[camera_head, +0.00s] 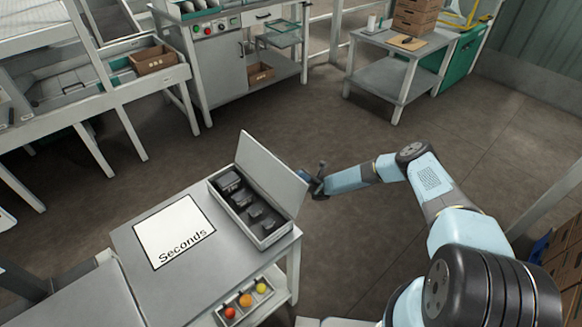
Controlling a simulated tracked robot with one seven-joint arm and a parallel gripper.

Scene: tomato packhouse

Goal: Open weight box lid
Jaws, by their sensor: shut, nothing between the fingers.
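The weight box (258,233) stands at the right end of a grey table. Its lid (270,172) is raised and leans up along the box's right side. Several dark weights (243,199) sit in a row inside the open box. My gripper (306,178) is behind and to the right of the lid, at the lid's right end. It is shut and looks empty. The lid hides part of the gripper, so I cannot tell whether the fingers touch it.
A white sheet marked "Seconds" (174,232) lies on the table (128,240) left of the box. A tray with tomatoes (246,300) is below the table's front edge. A sorting line and a bench (372,77) stand farther back. Floor between is clear.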

